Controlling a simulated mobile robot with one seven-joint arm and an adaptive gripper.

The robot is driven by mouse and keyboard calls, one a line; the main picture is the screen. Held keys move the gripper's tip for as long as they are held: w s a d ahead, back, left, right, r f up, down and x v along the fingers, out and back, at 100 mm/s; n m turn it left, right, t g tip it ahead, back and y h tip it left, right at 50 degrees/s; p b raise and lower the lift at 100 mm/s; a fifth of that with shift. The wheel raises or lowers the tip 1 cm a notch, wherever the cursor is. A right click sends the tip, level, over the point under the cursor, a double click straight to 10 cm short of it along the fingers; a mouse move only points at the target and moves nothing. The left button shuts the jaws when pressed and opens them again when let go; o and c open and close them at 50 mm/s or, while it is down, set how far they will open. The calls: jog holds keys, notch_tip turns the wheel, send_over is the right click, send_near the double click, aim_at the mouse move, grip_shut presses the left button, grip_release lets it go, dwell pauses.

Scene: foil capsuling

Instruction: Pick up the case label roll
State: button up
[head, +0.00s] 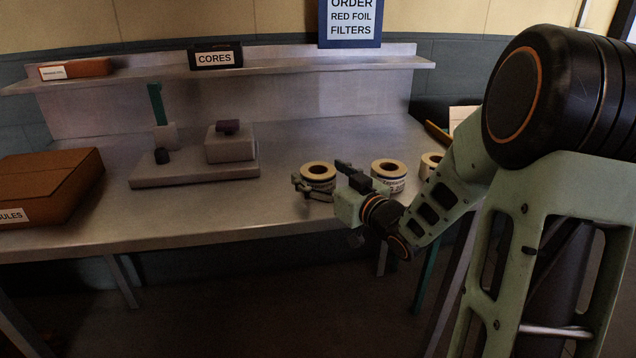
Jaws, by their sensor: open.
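Three label rolls stand in a row near the right end of the metal bench. They are the left roll (319,171), the middle roll (389,170) and the right roll (430,161). Each is pale with a dark core hole. The middle roll has print on its side, too small to read, so I cannot tell which is the case label roll. My gripper (318,178) is open at the left roll, one finger to its left and the other to its right. I cannot tell whether they touch it. My arm partly hides the right roll.
The metal bench (200,215) is clear between the rolls and a fixture base (190,177) with a green post. A brown box (45,190) stands at the left.

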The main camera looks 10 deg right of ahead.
jog(key=shift+w+a, duration=0.2)
jog(key=shift+w, duration=0.3)
jog(key=c, duration=1.2)
jog(key=shift+c, duration=0.9)
